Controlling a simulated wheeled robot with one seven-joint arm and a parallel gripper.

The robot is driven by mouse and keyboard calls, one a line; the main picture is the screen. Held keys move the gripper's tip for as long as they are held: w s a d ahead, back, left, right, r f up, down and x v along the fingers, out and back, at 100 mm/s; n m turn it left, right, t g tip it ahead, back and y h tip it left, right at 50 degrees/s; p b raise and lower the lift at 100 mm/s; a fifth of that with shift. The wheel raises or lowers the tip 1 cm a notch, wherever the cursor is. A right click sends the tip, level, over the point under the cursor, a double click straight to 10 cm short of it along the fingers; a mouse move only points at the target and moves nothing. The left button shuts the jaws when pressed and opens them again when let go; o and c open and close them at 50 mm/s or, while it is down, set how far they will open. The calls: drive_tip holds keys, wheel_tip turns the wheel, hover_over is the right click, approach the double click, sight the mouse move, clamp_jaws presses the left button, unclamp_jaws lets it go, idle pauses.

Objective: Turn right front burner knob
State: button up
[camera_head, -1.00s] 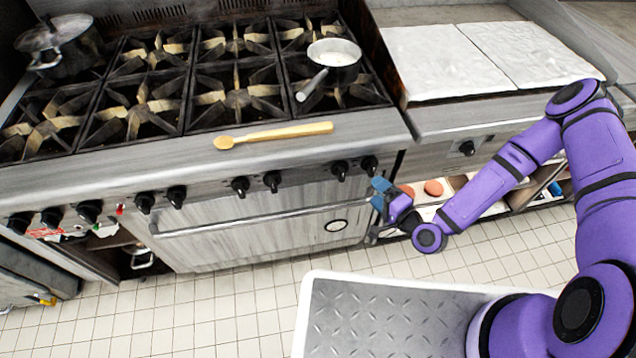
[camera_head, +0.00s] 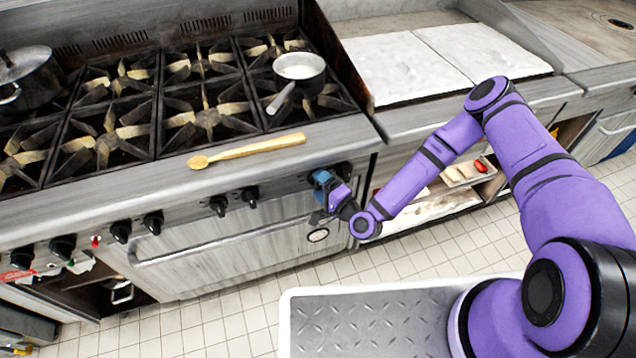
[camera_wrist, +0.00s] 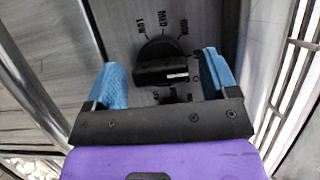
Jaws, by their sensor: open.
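The stove front carries a row of black burner knobs. The rightmost knob (camera_head: 343,170) shows just right of my gripper (camera_head: 322,182), which is up against the control panel at the row's right end and hides the panel behind it. In the wrist view, a black knob (camera_wrist: 160,65) with a white mark and printed labels sits ahead, between the two blue fingers of my gripper (camera_wrist: 164,84). The fingers are spread apart, with a gap to the knob on both sides. More printed labels are partly hidden by the gripper's palm. I cannot tell whether the fingers touch the panel.
A wooden spoon (camera_head: 246,151) lies on the stove's front ledge. The oven door handle (camera_head: 215,245) runs below the knobs. Two white slabs (camera_head: 405,68) lie on the counter to the right.

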drive_tip(key=shift+w+a, duration=0.35)
drive_tip(key=shift+w, duration=0.1)
drive_tip(key=c, duration=0.9)
drive_tip(key=shift+o, duration=0.2)
